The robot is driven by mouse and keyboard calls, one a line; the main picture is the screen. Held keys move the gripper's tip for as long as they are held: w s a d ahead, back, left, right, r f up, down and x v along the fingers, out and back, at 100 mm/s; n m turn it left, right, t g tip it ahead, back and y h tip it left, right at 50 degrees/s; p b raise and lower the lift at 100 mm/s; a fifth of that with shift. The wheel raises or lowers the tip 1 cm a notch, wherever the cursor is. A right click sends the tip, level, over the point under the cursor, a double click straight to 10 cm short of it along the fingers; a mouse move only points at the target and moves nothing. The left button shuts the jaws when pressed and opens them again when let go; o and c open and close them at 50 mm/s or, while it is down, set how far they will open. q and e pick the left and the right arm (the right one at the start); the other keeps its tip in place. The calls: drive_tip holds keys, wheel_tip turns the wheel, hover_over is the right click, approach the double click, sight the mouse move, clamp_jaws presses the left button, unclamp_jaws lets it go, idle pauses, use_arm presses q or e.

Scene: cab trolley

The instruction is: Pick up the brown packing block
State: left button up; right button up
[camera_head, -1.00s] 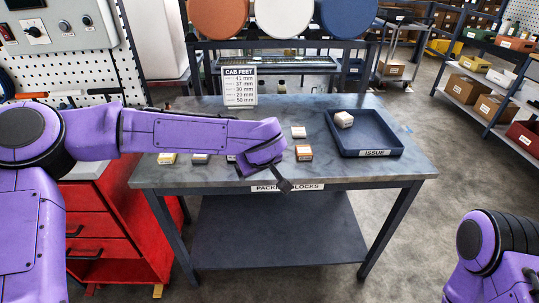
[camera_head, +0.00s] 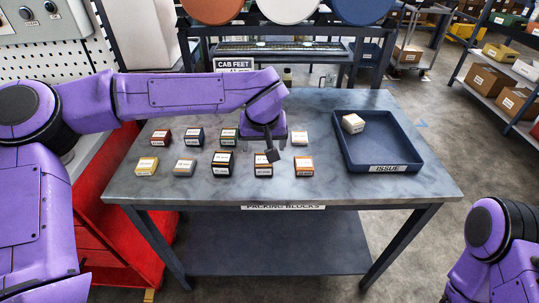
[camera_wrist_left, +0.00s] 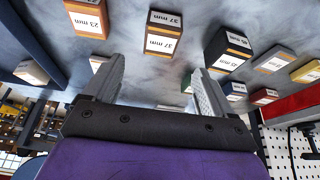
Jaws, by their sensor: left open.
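The brown packing block (camera_head: 264,164) sits in the front row on the grey table, between a black block and an orange block. In the left wrist view the brown block (camera_wrist_left: 163,33), labelled 37 mm, lies ahead of and between the two fingers. My left gripper (camera_head: 271,152) is above the table, just behind the brown block in the head view. It is open and empty, with both fingers (camera_wrist_left: 158,82) spread apart in the wrist view. My right arm shows only at the lower right edge, and its gripper is out of view.
The black block (camera_head: 223,162) and orange block (camera_head: 304,167) stand close on either side. A white block (camera_head: 299,139) and a green block (camera_head: 229,136) are behind. A blue issue tray (camera_head: 391,154) at the right holds a pale block (camera_head: 353,123). Bare table lies along the front.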

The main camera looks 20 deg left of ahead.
sight(263, 159)
use_arm(q)
drive_tip(key=x, duration=0.9)
drive_tip(key=shift+s+f, duration=0.2)
drive_tip(key=shift+f, duration=0.15)
drive_tip(key=c, duration=1.1)
drive_tip(key=shift+r, duration=0.15)
